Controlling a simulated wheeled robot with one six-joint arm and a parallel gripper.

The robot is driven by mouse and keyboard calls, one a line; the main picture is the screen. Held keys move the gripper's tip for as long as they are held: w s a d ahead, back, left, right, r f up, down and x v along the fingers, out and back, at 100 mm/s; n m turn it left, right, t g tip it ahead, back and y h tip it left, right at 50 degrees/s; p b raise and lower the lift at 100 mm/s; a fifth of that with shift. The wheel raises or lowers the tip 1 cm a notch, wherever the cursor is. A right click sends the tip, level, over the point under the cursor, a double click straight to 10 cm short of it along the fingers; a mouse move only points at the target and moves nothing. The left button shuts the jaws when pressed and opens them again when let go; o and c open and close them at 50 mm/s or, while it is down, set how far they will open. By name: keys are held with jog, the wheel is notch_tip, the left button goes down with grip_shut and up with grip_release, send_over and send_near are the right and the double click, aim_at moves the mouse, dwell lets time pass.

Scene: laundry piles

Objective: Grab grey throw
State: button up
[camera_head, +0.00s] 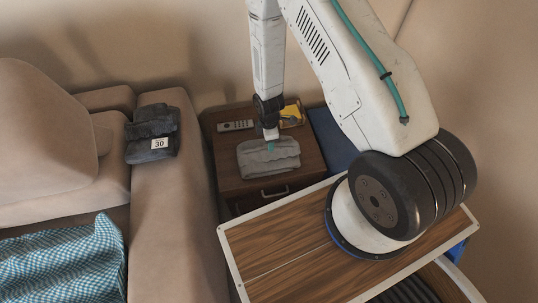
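A folded light grey throw (258,160) lies on top of a small dark wooden nightstand (228,184). The fingers are too small to tell open from shut. A darker grey folded cloth (152,130) with a tag reading 30 lies on the sofa arm to the left.
A remote (236,126) and a yellow item (291,113) sit at the nightstand's back. The beige sofa (172,225) stands close on the left, with a blue checked cloth (62,262) on its seat. A blue object (332,137) is right of the nightstand.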

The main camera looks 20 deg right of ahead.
aim_at(269, 154)
notch_tip(269, 154, down, 6)
jog(key=shift+s+a+f, duration=0.1)
jog(key=shift+f, duration=0.1)
grip_shut()
